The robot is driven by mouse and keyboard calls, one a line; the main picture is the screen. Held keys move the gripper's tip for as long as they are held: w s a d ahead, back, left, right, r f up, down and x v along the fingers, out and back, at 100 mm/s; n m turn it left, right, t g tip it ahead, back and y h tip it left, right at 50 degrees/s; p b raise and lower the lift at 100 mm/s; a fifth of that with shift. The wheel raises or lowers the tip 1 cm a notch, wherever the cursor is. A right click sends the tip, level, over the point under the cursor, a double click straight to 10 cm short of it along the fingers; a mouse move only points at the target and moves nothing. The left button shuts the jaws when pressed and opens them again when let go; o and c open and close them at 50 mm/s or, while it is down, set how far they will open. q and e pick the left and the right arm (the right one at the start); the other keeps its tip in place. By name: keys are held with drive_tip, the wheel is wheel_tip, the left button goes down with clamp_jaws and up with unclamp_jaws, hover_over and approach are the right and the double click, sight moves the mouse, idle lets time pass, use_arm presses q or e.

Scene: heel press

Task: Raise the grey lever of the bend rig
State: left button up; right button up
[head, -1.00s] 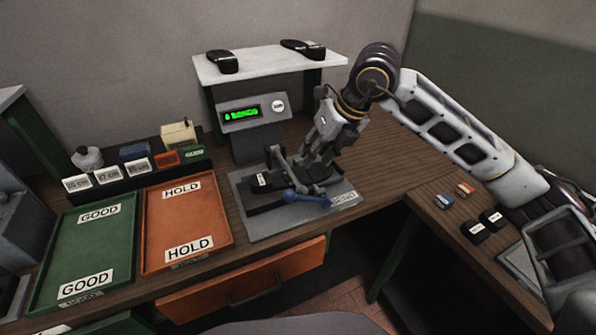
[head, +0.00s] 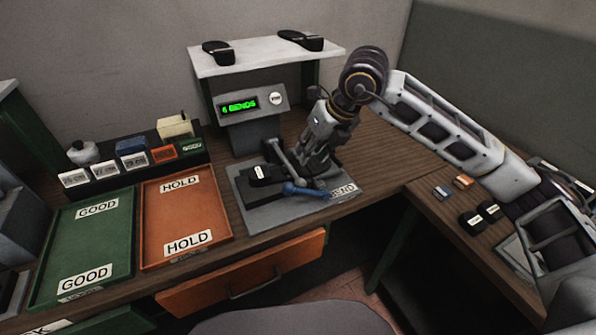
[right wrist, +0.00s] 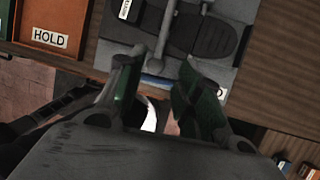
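The bend rig (head: 240,218) stands on the wooden bench, a grey base plate with a black shoe sole (right wrist: 205,35) on it. Its grey lever (head: 285,157) lies low over the sole and ends in a blue handle (head: 305,190) at the front. In the right wrist view the lever (right wrist: 165,32) runs down towards the gap between my fingers, with the blue handle (right wrist: 157,82) seen there. My right gripper (right wrist: 160,68) is open, its fingers either side of the lever's line; contact cannot be told. In the head view it (head: 312,172) covers the rig's right side. My left gripper is out of view.
The rig's display (head: 240,104) reads "6 BENDS". A pale shelf (head: 260,57) with soles stands behind. A green GOOD tray (head: 85,245) and orange HOLD tray (head: 185,215) lie left. The right side bench holds small blocks (head: 480,215).

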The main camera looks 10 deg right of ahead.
sight(296, 175)
drive_tip(key=x, duration=0.9)
drive_tip(key=shift+w+a+f, duration=0.1)
drive_tip(key=shift+w+f, duration=0.05)
drive_tip(key=shift+f, duration=0.15)
drive_tip(key=shift+w+a+f, duration=0.15)
drive_tip(key=shift+w+f, duration=0.05)
drive_tip(key=shift+f, duration=0.3)
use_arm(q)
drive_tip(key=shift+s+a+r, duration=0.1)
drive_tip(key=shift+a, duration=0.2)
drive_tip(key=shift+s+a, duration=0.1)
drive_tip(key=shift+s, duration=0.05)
use_arm(e)
drive_tip(key=c, duration=0.6)
clamp_jaws()
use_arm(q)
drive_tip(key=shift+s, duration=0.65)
use_arm(e)
drive_tip(key=shift+f, duration=0.15)
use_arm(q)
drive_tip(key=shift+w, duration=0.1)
